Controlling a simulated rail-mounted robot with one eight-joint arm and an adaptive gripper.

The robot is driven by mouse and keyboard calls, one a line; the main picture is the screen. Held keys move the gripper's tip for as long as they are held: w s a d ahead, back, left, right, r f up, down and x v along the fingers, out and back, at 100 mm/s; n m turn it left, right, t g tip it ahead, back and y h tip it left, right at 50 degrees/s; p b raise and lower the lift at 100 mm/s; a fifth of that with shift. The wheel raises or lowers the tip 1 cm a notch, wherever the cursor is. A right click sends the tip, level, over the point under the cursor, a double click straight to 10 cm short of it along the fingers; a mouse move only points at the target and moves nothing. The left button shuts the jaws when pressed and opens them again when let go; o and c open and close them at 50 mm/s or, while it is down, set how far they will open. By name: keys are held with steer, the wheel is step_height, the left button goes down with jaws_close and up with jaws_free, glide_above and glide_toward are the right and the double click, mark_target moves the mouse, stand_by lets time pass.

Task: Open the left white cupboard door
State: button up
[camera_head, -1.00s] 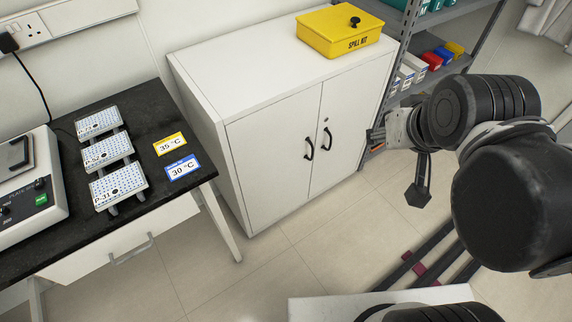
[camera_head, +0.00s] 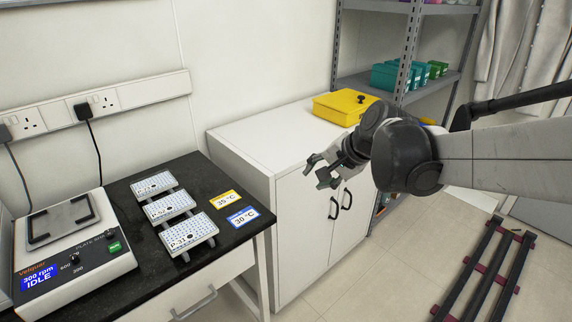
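The white cupboard (camera_head: 240,134) stands against the wall behind the dark bench, with two front doors that look shut. The left white cupboard door (camera_head: 300,235) has a black curved handle (camera_head: 334,206) near its right edge. The right door's black handle (camera_head: 347,197) is just beside it. My gripper (camera_head: 318,174) is in front of the upper part of the left door, above and to the left of its handle. Its fingers are spread apart with nothing between them. It appears clear of the handle; whether it touches the door I cannot tell.
The dark bench (camera_head: 120,232) at the left holds a shaker (camera_head: 75,240), several white plates (camera_head: 172,207) and two temperature cards. A yellow box (camera_head: 342,104) sits on the cupboard. A grey shelf (camera_head: 411,50) stands behind. Dark floor rails (camera_head: 480,270) lie at the right.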

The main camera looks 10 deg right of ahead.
mark_target(338, 209)
steer(key=w+d+f+m+t+y+b, duration=0.25)
steer(key=w+d+f+m, duration=0.25)
steer(key=w+d+f, duration=0.3)
steer(key=w+d+f+m+t+y+b, duration=0.1)
steer(key=w+d+f+m+y+b, duration=0.15)
steer(key=w+d+f+m, duration=0.6)
steer(key=d+f+m+t+b, duration=0.2)
steer(key=d+f, duration=0.2)
steer(key=f, duration=0.5)
steer(key=w+d+f+m+t+y+b, duration=0.1)
steer(key=d+f+m+b, duration=0.1)
steer(key=d+f, duration=0.45)
steer(key=d+f+m+t+b, duration=0.2)
steer(key=d+f, duration=0.1)
steer(key=f, duration=0.7)
steer(key=shift+g, duration=0.25)
steer(key=b+x, duration=0.3)
steer(key=x, duration=1.1)
steer(key=shift+s+a+b, duration=0.15)
steer(key=shift+b, duration=0.15)
jaws_close()
